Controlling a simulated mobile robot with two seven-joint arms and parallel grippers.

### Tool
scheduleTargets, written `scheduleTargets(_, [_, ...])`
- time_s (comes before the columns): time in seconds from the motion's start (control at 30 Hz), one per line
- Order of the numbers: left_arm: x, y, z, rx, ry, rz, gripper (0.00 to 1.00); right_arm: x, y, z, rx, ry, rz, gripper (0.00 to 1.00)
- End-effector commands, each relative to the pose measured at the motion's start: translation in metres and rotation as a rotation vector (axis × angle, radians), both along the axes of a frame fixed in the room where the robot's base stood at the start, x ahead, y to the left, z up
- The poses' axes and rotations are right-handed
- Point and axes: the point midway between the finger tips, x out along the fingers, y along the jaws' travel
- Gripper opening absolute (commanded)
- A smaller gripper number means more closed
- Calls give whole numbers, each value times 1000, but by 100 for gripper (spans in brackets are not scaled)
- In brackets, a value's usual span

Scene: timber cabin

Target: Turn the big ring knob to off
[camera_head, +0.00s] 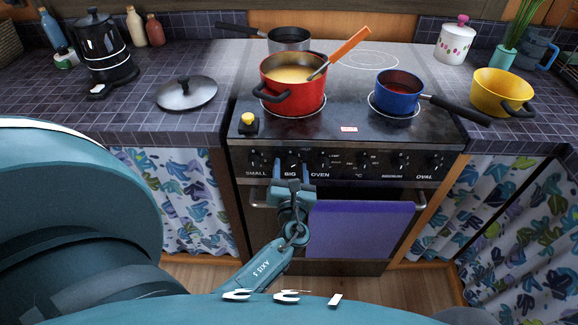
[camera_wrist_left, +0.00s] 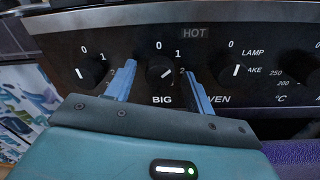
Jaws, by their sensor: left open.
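The big ring knob (camera_wrist_left: 159,76) is black and sits above the word BIG on the stove's front panel (camera_head: 345,163). In the left wrist view its white mark slants to the upper right, away from the 0 at the top. My left gripper (camera_head: 291,168) is open in front of this knob in the head view. In the left wrist view its two blue fingers stand left and right of the knob, with gaps showing. I cannot tell how far the fingertips are from the panel. My right gripper is not in view.
The small knob (camera_wrist_left: 88,73) is left of the fingers and the oven knob (camera_wrist_left: 236,71) right of them. A purple towel (camera_head: 358,232) hangs on the oven door. A red pot (camera_head: 293,97) and a blue pan (camera_head: 397,98) stand on the stove.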

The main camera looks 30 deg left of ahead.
Motion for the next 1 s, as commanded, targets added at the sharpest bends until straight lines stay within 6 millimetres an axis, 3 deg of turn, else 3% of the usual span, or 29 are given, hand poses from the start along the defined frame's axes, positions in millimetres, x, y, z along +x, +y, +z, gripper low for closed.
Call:
scheduleTargets(0.27, [0,0,0,0,0,0,53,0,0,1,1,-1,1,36])
scheduleTargets(0.8, [0,0,0,0,0,0,9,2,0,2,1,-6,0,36])
scheduleTargets(1.0, [0,0,0,-11,-7,0,9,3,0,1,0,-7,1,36])
